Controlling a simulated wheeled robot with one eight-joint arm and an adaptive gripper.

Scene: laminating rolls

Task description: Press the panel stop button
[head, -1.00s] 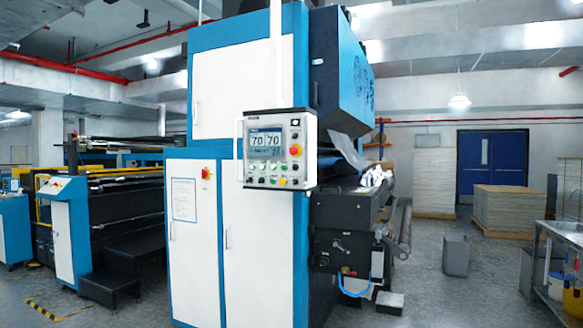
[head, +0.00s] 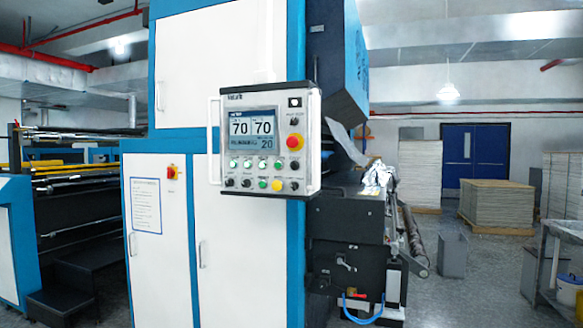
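The control panel (head: 266,140) hangs on the front of the blue and white machine, near the middle of the head view. Its screen (head: 252,131) shows 70, 70 and a smaller 20. Below the screen are rows of small green, black and white buttons, with a yellow one (head: 277,185) in the bottom row. Their labels are too small to read. My gripper is not in view.
A red and yellow switch (head: 172,172) is on the white cabinet door. Black rollers and a unit (head: 349,240) jut out right of the panel. Black steps (head: 62,290) stand at left. Grey floor is open between.

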